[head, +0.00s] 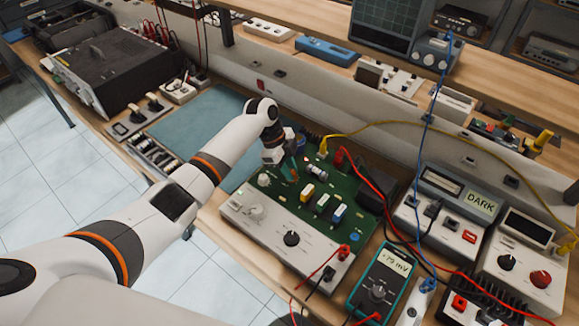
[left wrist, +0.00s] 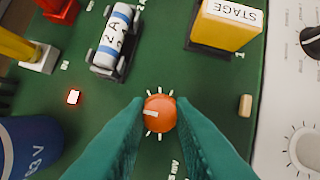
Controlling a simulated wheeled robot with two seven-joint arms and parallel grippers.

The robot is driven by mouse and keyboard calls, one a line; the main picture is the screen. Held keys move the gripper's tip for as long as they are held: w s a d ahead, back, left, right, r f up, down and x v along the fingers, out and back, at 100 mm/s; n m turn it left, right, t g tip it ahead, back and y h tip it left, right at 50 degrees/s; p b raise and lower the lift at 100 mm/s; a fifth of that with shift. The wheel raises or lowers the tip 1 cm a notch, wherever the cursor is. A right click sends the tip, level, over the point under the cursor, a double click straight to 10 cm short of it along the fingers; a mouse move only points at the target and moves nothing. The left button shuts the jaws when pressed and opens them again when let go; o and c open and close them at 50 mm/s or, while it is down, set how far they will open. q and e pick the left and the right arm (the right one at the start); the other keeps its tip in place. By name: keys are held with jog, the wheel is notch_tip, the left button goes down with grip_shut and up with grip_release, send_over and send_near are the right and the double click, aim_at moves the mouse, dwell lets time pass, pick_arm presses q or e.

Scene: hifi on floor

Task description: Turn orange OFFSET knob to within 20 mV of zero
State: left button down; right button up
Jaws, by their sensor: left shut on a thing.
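The orange OFFSET knob (left wrist: 160,113) sits on the green circuit board (left wrist: 240,80), with white tick marks around it and a pale pointer line toward the left in the left wrist view. My left gripper (left wrist: 159,118) has its two teal fingers on opposite sides of the knob, shut on it. In the head view my left gripper (head: 290,172) reaches down to the board and largely hides the knob. The teal multimeter (head: 380,281) shows what looks like +79 mV on its display. My right gripper is not in view.
A 2 A fuse (left wrist: 115,40), a yellow STAGE block (left wrist: 226,25) and a blue cylinder (left wrist: 28,147) stand around the knob. Red, yellow and blue leads cross the bench to the right. A box displaying DARK (head: 462,200) stands there. A blue-green mat (head: 195,130) lies left of the board.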

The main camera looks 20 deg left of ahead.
pick_arm(q)
jog(key=n+p, duration=0.1)
jog(key=n+t+p, duration=0.1)
jog(key=n+p, duration=0.2)
jog(key=p, duration=0.1)
jog(key=shift+s+r+n+t, duration=0.2)
jog(key=shift+r+n+t, duration=0.1)
jog(key=shift+n+t, duration=0.1)
jog(key=n+t+p, duration=0.1)
jog(key=n+p, duration=0.1)
jog(key=n, duration=0.1)
jog(key=shift+d+y+p, duration=0.1)
jog(key=shift+y+p, duration=0.25)
jog(key=shift+y, duration=0.05)
jog(key=shift+f+n+t+y+p, duration=0.15)
jog(key=shift+n+t+y+p, duration=0.25)
jog(key=shift+n+p, duration=0.65)
jog(key=shift+n, duration=0.35)
jog(key=c, duration=1.3)
grip_release()
jog(key=shift+f, duration=0.1)
jog(key=shift+o, duration=0.2)
jog(key=shift+s, duration=0.1)
jog(key=b+v, duration=0.2)
jog(key=v, duration=1)
